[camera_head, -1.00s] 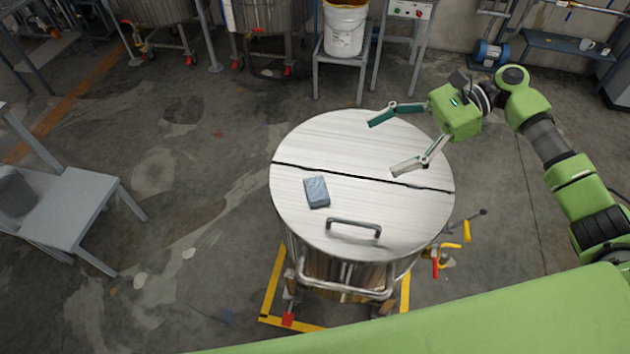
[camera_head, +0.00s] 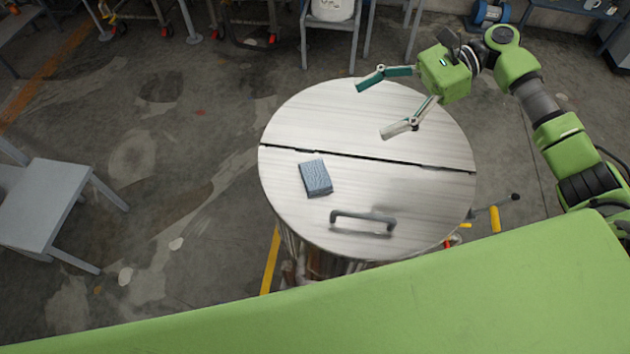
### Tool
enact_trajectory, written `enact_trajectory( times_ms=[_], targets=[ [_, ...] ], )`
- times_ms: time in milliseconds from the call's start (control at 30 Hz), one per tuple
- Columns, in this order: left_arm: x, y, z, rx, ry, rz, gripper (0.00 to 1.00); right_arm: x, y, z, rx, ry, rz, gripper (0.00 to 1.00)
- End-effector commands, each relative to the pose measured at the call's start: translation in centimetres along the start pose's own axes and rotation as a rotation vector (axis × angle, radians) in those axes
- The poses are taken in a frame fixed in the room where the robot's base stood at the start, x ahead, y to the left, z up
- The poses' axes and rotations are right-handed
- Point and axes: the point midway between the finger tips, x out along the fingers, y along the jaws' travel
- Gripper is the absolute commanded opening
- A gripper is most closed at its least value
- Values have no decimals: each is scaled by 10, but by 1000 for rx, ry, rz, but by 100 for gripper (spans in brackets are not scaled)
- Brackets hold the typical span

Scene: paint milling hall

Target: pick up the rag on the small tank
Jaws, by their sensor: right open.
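The rag (camera_head: 316,178) is a small folded blue-grey block. It lies flat on the round steel lid of the small tank (camera_head: 420,200), left of the lid's middle and in front of the dark seam. My right gripper (camera_head: 371,111) is open and empty, above the far right part of the lid. Its two fingers point left, and it is behind and to the right of the rag, clear of it. My left gripper is not in view.
A dark handle (camera_head: 363,219) stands up from the lid, right of the rag. A stand with a white bucket (camera_head: 332,8) is behind the tank. The floor left of the tank is free.

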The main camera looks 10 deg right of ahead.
Motion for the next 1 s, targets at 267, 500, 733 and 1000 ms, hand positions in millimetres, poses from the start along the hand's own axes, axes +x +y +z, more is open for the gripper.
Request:
enact_trajectory(
  times_ms=[267, 500, 733, 1000],
  targets=[
    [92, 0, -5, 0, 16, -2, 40, 35, 0, -85, 0, 0, 0, 82],
    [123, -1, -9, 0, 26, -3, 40, 47, 0, -114, -1, 0, 0, 82],
    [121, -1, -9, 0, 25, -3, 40, 66, 1, -115, 0, -1, 4, 82],
    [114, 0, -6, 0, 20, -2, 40, 118, 1, -114, -1, -2, 2, 82]
  ],
)
